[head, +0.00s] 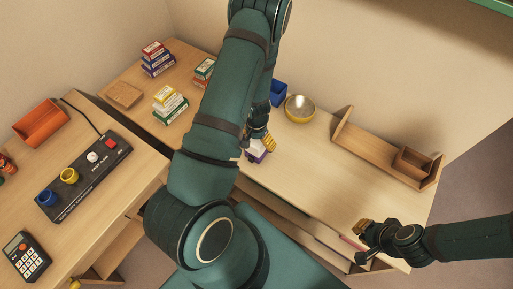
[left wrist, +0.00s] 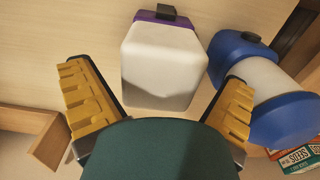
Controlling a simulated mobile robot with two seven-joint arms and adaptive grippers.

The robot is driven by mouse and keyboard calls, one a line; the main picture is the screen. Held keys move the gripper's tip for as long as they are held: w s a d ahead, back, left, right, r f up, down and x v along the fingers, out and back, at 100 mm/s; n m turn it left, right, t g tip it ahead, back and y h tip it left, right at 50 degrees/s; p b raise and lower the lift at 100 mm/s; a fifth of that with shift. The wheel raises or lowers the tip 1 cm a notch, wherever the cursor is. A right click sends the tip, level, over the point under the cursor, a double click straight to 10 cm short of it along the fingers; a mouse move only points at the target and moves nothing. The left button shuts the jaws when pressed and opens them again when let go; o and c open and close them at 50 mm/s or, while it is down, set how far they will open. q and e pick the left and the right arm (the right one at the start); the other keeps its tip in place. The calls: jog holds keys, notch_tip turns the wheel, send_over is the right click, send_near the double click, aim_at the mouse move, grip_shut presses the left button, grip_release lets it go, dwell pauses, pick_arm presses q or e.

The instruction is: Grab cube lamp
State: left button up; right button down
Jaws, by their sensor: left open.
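The cube lamp has a white, rounded cube body and a purple base. It fills the upper middle of the left wrist view (left wrist: 165,68). In the head view it shows small and partly hidden on the desk (head: 256,156), beside my left gripper (head: 262,143). My left gripper is open. In the left wrist view its yellow-padded fingers stand on either side of the lamp's near part, with gaps on both sides. My right gripper (head: 362,243) is empty, its fingers apart, over the desk's front right edge.
A blue-and-white rounded object (left wrist: 270,85) lies close right of the lamp in the wrist view. A bowl (head: 300,108) and a wooden shelf (head: 385,150) stand at the back. Stacked boxes (head: 169,104) and a button panel (head: 84,177) are left. The desk right of the lamp is clear.

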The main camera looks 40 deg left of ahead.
pick_arm(q)
jog(key=shift+f, duration=0.85)
jog(key=shift+c, duration=0.3)
jog(key=c, duration=1.2)
jog(key=shift+o, duration=0.2)
